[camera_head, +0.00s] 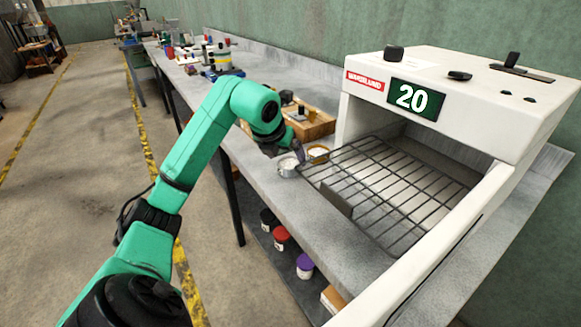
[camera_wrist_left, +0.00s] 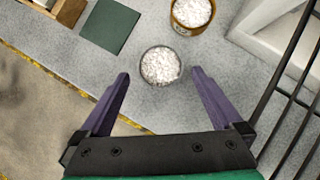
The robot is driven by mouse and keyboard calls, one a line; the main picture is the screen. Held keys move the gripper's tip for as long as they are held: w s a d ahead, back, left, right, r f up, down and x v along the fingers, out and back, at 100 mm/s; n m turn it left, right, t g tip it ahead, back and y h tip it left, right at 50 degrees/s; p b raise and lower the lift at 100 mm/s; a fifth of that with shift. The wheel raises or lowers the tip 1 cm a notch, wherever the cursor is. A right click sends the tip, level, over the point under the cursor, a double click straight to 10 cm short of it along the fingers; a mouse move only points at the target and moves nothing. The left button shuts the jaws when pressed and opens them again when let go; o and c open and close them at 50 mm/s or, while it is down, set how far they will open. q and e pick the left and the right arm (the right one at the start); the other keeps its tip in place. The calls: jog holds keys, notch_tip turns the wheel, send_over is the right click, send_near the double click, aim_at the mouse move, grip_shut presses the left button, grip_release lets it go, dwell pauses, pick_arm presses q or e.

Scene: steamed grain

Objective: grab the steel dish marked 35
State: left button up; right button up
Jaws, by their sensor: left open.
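A small steel dish (camera_wrist_left: 160,66) with white grain in it stands on the grey bench; in the head view the dish (camera_head: 288,168) is just below my left gripper. No number on it can be read. A brown dish (camera_wrist_left: 192,14), also with white grain, stands behind it and to the right; it also shows in the head view (camera_head: 318,154). My left gripper (camera_wrist_left: 160,82) is open, its two purple fingers on either side of the near part of the steel dish, without visible contact. In the head view the left gripper (camera_head: 297,150) is partly hidden by its wrist. My right gripper is not in view.
A white steamer (camera_head: 460,100) showing 20 stands to the right. Its wire rack (camera_head: 390,185) juts out close to the dishes. A wooden tray (camera_head: 308,124) lies behind them. Several tubs sit below the bench. The bench's front edge is close to the steel dish.

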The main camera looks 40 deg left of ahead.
aim_at(288, 162)
pick_arm(q)
jog(key=x, duration=0.4)
jog(key=shift+f, duration=0.15)
jog(key=c, duration=1.2)
